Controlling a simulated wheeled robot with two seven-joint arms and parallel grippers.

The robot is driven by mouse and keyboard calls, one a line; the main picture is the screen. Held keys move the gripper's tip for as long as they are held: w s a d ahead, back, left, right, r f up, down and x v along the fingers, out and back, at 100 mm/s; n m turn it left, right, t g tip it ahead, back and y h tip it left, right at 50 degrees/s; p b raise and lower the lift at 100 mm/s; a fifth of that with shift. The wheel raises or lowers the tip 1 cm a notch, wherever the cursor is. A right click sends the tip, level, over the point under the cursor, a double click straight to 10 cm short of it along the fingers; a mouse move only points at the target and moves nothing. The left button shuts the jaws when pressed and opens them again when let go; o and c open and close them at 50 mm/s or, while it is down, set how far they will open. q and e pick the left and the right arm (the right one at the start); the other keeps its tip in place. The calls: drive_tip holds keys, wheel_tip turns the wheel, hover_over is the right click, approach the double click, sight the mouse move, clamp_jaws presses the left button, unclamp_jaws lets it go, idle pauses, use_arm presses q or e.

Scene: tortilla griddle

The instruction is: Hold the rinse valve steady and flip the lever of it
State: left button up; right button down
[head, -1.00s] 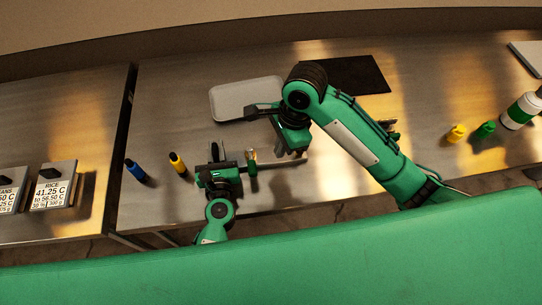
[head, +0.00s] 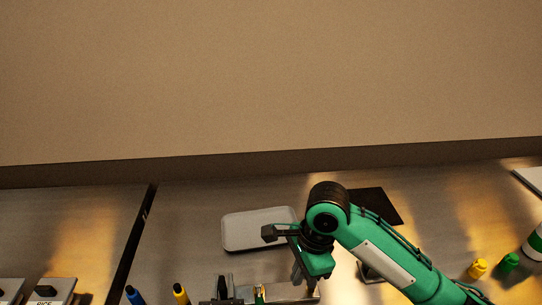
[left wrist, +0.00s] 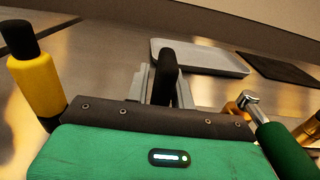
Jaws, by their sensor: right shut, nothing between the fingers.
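The rinse valve (head: 259,292) is at the bottom edge of the head view, partly cut off. In the left wrist view its green lever (left wrist: 285,150) with a metal end stands at the right, with brass showing behind it. My left gripper (head: 230,290) is at the lower edge of the head view, left of the lever. In the left wrist view its grey fingers (left wrist: 163,88) close around a black upright part that seems to belong to the valve; the contact is partly hidden. My right gripper (head: 311,287) is shut and empty, above and right of the valve. Whether it touches is unclear.
A pale tray (head: 255,245) and a dark mat (head: 378,206) lie behind the valve. A blue bottle (head: 134,295) and a yellow bottle (head: 180,293) stand left of my left gripper. Small yellow (head: 478,268) and green (head: 508,263) containers stand at the right.

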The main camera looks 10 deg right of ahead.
sight(223, 298)
use_arm(q)
drive_tip(key=shift+w, duration=0.1)
drive_tip(key=o, duration=0.6)
drive_tip(key=shift+r, duration=0.2)
drive_tip(key=c, duration=0.7)
drive_tip(key=shift+s+f+b, duration=0.15)
drive_tip(key=shift+s+b, duration=0.5)
drive_tip(key=shift+s, duration=1.65)
drive_tip(key=shift+s+b, duration=0.45)
drive_tip(key=shift+s, duration=1.25)
